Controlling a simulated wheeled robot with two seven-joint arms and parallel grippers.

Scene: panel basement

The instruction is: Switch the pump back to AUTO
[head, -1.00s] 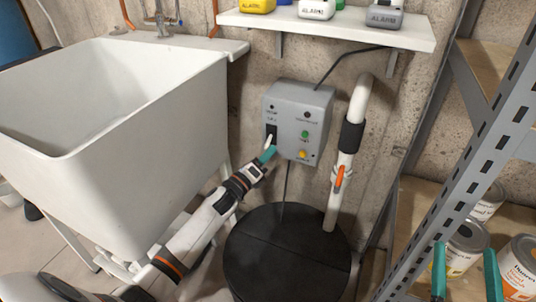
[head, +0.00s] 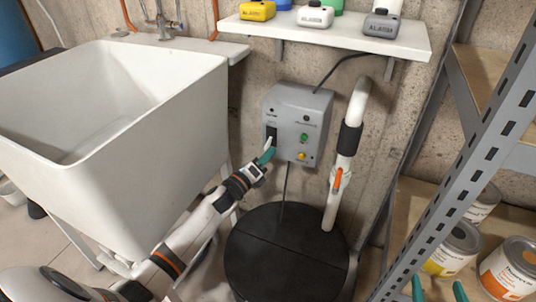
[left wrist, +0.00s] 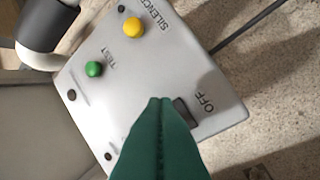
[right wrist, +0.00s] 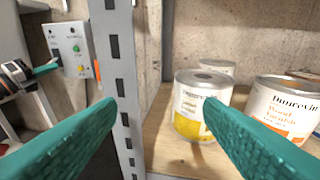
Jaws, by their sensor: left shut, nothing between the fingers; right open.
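The grey pump control box (head: 312,108) is fixed to the concrete wall above the round black pit lid (head: 285,262). Its switch has a pale lever (head: 267,144) on a dark plate at the lower left of the face. My left gripper (head: 267,155) is shut and empty, its tips at or just below the lever; contact cannot be told. In the left wrist view the box (left wrist: 135,75) appears turned over, with an OFF label (left wrist: 204,101) beside the dark switch plate. The gripper (left wrist: 161,103) hides the lever there. My right gripper (head: 439,291) is open and empty by the shelving.
A green TEST button (left wrist: 94,69) and yellow SILENCE button (left wrist: 133,27) are on the box. A white pipe with an orange-handled valve (head: 339,180) stands right of it, a white sink (head: 150,150) left. A metal rack (head: 460,170) holds paint cans (head: 510,270).

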